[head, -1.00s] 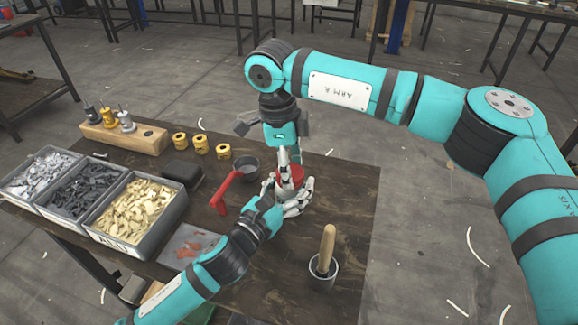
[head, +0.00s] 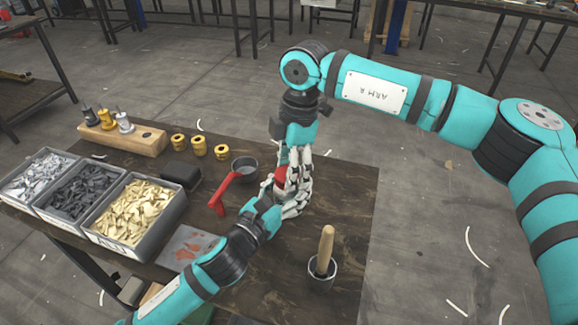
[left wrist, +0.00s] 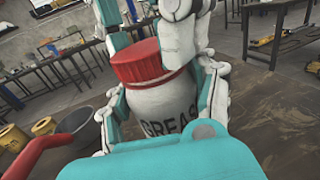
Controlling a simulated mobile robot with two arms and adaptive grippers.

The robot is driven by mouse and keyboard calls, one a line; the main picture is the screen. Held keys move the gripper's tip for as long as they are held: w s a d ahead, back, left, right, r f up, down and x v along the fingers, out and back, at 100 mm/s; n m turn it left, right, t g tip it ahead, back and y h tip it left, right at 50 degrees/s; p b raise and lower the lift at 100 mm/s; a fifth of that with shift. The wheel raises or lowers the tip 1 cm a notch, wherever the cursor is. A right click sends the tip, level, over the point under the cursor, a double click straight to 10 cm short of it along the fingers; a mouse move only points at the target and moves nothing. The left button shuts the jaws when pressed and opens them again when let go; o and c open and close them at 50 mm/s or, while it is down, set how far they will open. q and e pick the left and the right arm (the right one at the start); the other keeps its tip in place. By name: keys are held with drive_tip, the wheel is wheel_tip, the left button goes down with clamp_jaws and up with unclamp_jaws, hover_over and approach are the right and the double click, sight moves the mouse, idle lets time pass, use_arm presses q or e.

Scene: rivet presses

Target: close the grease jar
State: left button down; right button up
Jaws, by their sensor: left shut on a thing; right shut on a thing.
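The grease jar is a pale jar (left wrist: 165,108) with dark letters, upright in the left wrist view. Its red lid (left wrist: 138,64) sits on top of it; I cannot tell how tightly it is seated. In the head view only a bit of the red lid (head: 281,174) shows between my fingers. My left gripper (head: 275,203) is shut around the jar's body from the near side. My right gripper (head: 297,180) comes from above and is shut on the lid. The fingers of both grippers hide much of the jar.
A dark cup (head: 244,165) with a red handle (head: 220,196) stands left of the grippers. A metal pot (head: 322,274) with a wooden-handled tool stands at the front right. Bins of parts (head: 105,243) stand at the left.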

drive_tip(key=m, duration=0.3)
drive_tip(key=shift+m+t, duration=0.3)
drive_tip(key=o, duration=0.7)
drive_tip(key=shift+o, duration=0.2)
drive_tip(key=shift+r, duration=0.1)
wheel_tip(320, 180, up, 12)
drive_tip(key=d, duration=0.1)
drive_tip(key=shift+d, duration=0.25)
use_arm(q)
drive_tip(key=shift+c, duration=1.2)
unclamp_jaws()
drive_tip(key=v, duration=1.2)
drive_tip(key=shift+s, duration=0.1)
